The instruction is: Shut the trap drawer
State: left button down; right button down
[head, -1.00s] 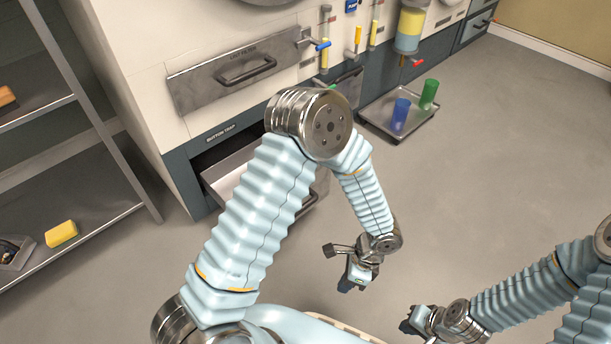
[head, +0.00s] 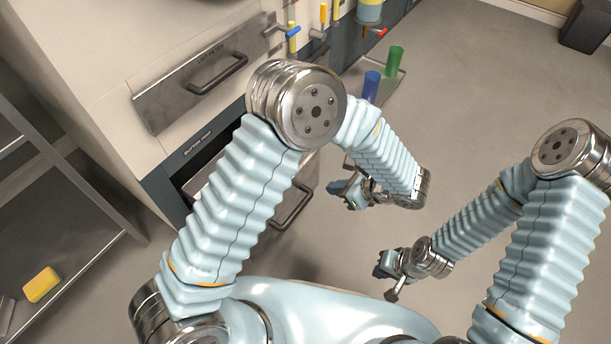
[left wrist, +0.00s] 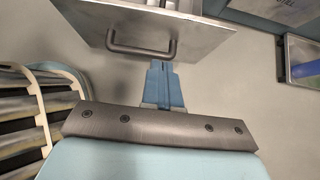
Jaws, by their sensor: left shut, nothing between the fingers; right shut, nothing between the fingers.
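The trap drawer (head: 270,241), labelled "BUTTON TRAP" on the panel above it, stands pulled out low on the cabinet, partly hidden behind my left arm. Its dark handle (head: 294,207) shows right of that arm. In the left wrist view the drawer front (left wrist: 85,22) and handle (left wrist: 140,48) lie just ahead of my left gripper (left wrist: 164,66). My left gripper (head: 338,190) is shut and empty, to the right of the handle and apart from it in the head view. My right gripper (head: 379,270) is shut and empty over the floor, further right and nearer my base.
A closed lint drawer (head: 195,85) is above. A tray (head: 398,75) with a blue cup (head: 371,86) and a green cup (head: 394,60) lies beyond my left arm. A shelf with a yellow sponge (head: 42,285) stands at left.

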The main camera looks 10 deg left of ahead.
pick_arm(q)
jog(key=x, duration=0.3)
jog(key=a+r+x, duration=0.1)
jog(key=x, duration=0.7)
jog(key=shift+w+a, duration=0.25)
jog(key=shift+a, duration=0.05)
jog(key=shift+w+a, duration=0.3)
jog(key=shift+a, duration=0.3)
